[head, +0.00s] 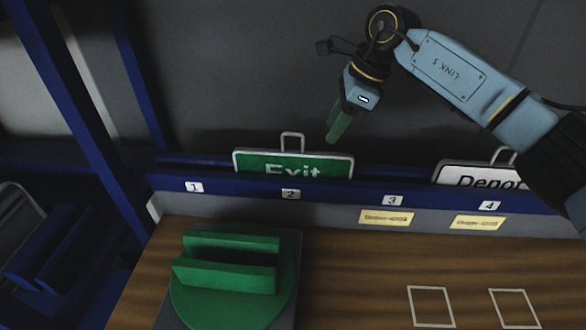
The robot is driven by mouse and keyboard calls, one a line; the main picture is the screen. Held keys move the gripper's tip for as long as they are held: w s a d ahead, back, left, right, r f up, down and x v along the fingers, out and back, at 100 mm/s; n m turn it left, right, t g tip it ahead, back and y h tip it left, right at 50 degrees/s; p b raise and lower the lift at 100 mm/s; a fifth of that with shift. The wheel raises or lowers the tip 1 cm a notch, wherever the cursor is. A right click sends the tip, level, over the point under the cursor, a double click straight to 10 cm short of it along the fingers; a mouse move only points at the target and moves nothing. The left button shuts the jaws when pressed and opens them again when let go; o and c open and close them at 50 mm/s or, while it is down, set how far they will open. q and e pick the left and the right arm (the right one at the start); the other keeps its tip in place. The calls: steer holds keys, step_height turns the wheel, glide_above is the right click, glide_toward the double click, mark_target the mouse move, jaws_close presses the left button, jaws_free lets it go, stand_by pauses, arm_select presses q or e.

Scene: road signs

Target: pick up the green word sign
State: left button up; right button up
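The green word sign (264,164) reads "Exit" in white letters and has a white rim and a grey loop handle (292,141) on top. It stands upright in the blue rack near the labels 1 and 2, its lower edge hidden by the rack's front. My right gripper (338,127) hangs above and to the right of the sign, apart from it. Its green fingers overlap from this side, so I cannot tell whether they are open; no sign is seen in them. My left gripper is out of view.
A white sign (470,175), partly hidden by the rack, stands at the right. A green slotted holder (228,262) on a round base sits on the wooden table (350,270). White outlined squares mark the table's right. Blue posts (90,110) rise at the left.

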mark_target(318, 153)
steer(key=x, duration=0.4)
steer(key=shift+a+f, duration=0.2)
steer(key=shift+f, duration=0.15)
steer(key=shift+s+p+x, duration=0.15)
steer(key=shift+p+x, duration=0.05)
steer(key=shift+x, duration=1.15)
steer(key=shift+s+p+x, duration=0.1)
steer(key=shift+p+x, duration=0.1)
steer(key=shift+x, duration=1.15)
steer(key=shift+r, duration=0.1)
jaws_close()
